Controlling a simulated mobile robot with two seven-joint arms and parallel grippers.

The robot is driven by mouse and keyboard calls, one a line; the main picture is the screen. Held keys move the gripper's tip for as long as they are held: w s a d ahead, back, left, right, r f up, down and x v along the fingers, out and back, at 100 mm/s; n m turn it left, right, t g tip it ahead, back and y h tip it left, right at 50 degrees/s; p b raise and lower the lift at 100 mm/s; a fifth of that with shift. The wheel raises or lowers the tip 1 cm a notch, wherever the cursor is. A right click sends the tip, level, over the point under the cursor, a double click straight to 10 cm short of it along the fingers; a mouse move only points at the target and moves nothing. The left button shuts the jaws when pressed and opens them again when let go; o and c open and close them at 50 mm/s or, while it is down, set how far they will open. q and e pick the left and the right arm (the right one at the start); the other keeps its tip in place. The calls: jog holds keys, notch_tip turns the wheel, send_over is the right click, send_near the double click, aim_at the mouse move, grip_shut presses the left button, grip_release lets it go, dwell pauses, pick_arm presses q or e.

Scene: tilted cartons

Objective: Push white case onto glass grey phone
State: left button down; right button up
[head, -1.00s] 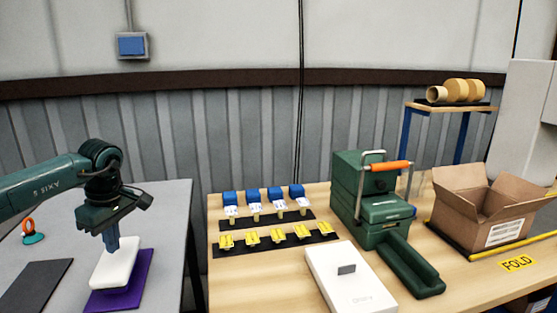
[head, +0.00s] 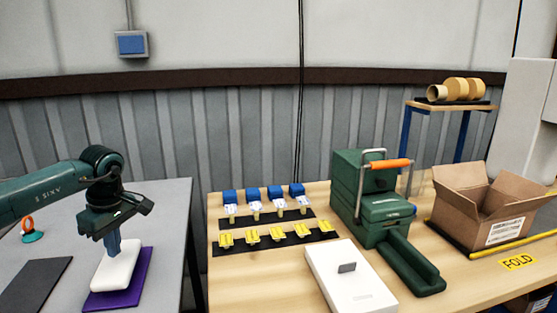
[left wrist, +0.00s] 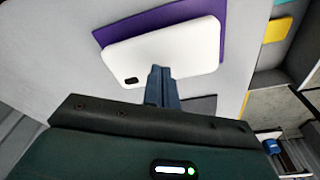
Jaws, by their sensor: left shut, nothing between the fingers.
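The white case (head: 116,270) lies flat on a purple mat (head: 130,291) on the grey table at the left, slightly overhanging the mat's left side. In the left wrist view the white case (left wrist: 165,52) shows a dark camera cutout near one corner. My left gripper (head: 113,250) is shut and empty, pointing down with its blue fingertips at the case's far end, apparently touching its top; it also shows in the left wrist view (left wrist: 160,72). The glass grey phone is not visible; anything under the case is hidden. My right gripper is not in view.
A dark mat (head: 36,284) lies left of the purple one. An orange and teal item (head: 31,232) stands behind. On the wooden table are a white box (head: 350,278), a green press (head: 374,205) and an open carton (head: 490,210). A gap separates the tables.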

pick_arm(q)
jog(key=shift+s+f, duration=0.1)
jog(key=shift+f, duration=0.65)
dwell(0.7)
